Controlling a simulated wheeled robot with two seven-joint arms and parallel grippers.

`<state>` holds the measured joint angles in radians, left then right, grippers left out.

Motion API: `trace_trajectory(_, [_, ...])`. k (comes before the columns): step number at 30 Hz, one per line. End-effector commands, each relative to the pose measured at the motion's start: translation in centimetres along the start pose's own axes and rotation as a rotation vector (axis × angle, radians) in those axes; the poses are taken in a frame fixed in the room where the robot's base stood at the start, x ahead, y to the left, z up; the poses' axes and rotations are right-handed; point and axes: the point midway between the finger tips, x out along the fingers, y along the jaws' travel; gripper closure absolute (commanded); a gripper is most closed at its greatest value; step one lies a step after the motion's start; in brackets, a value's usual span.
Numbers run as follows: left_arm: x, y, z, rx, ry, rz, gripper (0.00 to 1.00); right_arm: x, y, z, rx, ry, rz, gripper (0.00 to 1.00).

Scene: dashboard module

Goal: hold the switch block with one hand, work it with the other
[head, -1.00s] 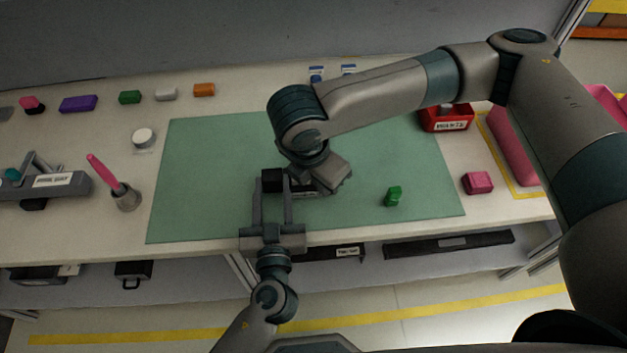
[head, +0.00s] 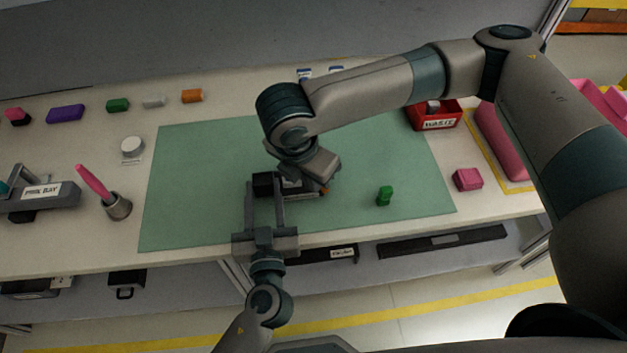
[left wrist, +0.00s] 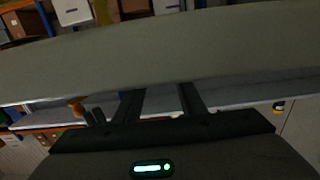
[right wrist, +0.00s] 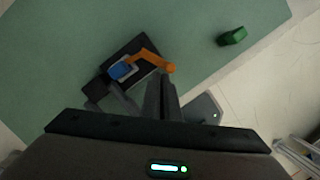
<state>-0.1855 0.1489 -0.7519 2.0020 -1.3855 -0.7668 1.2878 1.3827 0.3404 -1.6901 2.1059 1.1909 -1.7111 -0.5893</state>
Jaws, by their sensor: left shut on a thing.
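The switch block is a dark block on the green mat. In the head view its left end (head: 265,184) shows, with the rest partly behind my right gripper. The right wrist view shows the block with a blue part (right wrist: 122,69) and an orange lever (right wrist: 153,60). The lever's tip also shows in the head view (head: 325,189). My left gripper (head: 264,190) is shut on the block's left end from the near side. My right gripper (right wrist: 159,77) has its fingers close together beside the lever, over the block. I cannot tell if it touches the lever.
The green mat (head: 190,190) is mostly clear, with a small green block (head: 384,196) on its right. A pink-handled tool in a cup (head: 118,206) stands left of the mat.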

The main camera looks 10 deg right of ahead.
Motion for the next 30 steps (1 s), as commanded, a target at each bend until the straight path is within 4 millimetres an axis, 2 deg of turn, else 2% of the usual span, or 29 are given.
trace_trajectory(11, [-0.1, 0.1, 0.0, -0.001, -0.001, 0.003, 0.99, -0.1, 0.1, -0.3, -0.001, -0.001, 0.003, 1.00])
trace_trajectory(17, [-0.1, 0.1, 0.1, -0.001, -0.001, 0.002, 0.99, -0.5, 0.0, -2.1, -0.004, 0.000, 0.002, 1.00])
trace_trajectory(21, [-0.1, 0.1, 0.0, -0.001, -0.001, 0.002, 0.99, -1.1, 0.0, -4.3, -0.005, 0.001, 0.003, 1.00])
trace_trajectory(30, [0.0, 0.1, 0.1, -0.001, -0.001, 0.001, 0.99, -7.0, 0.0, -3.9, 0.000, -0.001, 0.005, 1.00])
